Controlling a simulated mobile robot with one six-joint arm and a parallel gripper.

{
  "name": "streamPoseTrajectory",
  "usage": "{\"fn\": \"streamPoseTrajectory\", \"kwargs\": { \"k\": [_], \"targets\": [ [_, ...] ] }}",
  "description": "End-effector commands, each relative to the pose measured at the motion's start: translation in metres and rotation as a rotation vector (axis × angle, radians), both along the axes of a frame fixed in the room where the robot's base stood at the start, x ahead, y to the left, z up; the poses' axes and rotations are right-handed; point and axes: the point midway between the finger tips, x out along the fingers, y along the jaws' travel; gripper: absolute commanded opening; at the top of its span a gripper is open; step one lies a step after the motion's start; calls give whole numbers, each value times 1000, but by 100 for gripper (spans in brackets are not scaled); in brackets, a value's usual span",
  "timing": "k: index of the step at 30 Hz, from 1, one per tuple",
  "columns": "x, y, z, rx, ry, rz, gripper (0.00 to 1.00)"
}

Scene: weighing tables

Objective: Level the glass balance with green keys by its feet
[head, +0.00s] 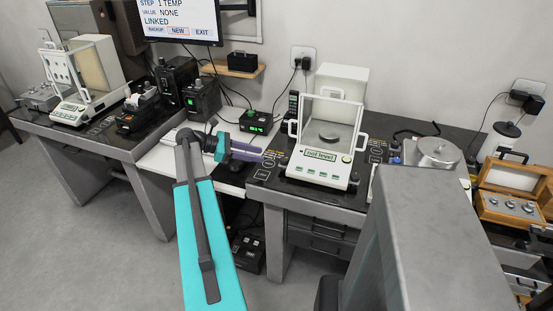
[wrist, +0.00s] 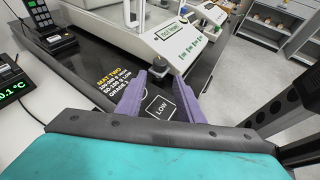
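The glass balance with green keys (head: 318,168) stands on the dark right-hand table, and its display (head: 319,154) reads "not level". My gripper (head: 259,151) is left of the balance, with purple fingers. In the wrist view my gripper (wrist: 159,77) is open and empty, its fingertips just short of the foot, which lies in line with the gap. I cannot tell if either finger touches it.
The table mat carries a printed "LOW" square (wrist: 161,107) under my fingers. A small green readout box (head: 256,122) and a dark handset (head: 293,104) stand left of the balance. A round-pan device (head: 438,152) stands to its right. Another glass balance (head: 88,82) is on the left table.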

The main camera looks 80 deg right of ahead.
Motion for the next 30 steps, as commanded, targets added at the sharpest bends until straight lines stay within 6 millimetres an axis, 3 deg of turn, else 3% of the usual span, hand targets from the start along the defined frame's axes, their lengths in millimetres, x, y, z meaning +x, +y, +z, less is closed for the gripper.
{"fn": "streamPoseTrajectory", "kwargs": {
  "k": [16, 30],
  "targets": [
    [-68, -21, -28, 1, 0, -3, 34],
    [-80, -26, -35, 0, 0, -1, 34]
  ]
}}
